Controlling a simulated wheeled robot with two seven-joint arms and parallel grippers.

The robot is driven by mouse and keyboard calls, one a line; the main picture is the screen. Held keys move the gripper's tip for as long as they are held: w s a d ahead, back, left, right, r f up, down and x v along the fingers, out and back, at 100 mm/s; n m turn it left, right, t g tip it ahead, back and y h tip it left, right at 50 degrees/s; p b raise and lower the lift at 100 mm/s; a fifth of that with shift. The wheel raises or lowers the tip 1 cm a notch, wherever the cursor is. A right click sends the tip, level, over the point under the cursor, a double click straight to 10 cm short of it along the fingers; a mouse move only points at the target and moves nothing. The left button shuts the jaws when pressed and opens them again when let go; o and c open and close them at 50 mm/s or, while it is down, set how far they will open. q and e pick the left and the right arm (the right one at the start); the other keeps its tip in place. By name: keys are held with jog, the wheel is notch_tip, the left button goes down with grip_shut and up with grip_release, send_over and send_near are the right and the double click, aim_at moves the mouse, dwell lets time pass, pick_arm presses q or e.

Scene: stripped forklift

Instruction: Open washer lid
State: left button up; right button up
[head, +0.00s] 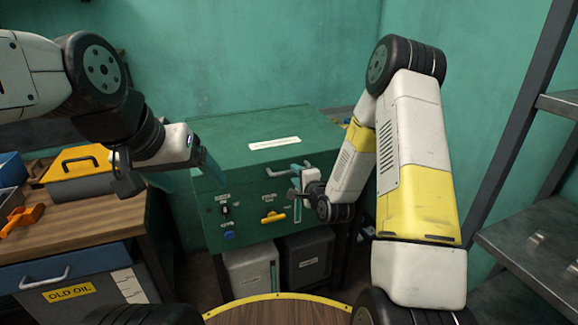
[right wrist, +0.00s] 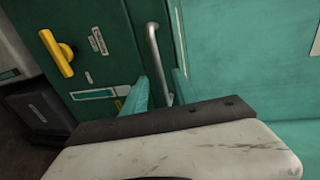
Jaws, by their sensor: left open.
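The washer is a green metal box (head: 237,185) with a flat green lid (head: 230,135) that lies closed on top. A grey bar handle (head: 280,172) sits at the lid's front edge and also shows in the right wrist view (right wrist: 153,45). My right gripper (head: 294,172) is at this handle. In the right wrist view its two teal fingers (right wrist: 160,85) stand apart, with the bar's near end between them and a gap visible. My left gripper (head: 190,172) is open and empty, in front of the washer's left side.
A wooden workbench (head: 85,230) at the left holds a yellow-lidded toolbox (head: 80,170) and an orange tool (head: 22,218). Bins (head: 250,272) stand below the washer. A metal shelf rack (head: 530,235) is at the right. A yellow knob (head: 272,217) is on the washer front.

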aim_at(293, 172)
jog(key=shift+x, duration=2.2)
grip_shut()
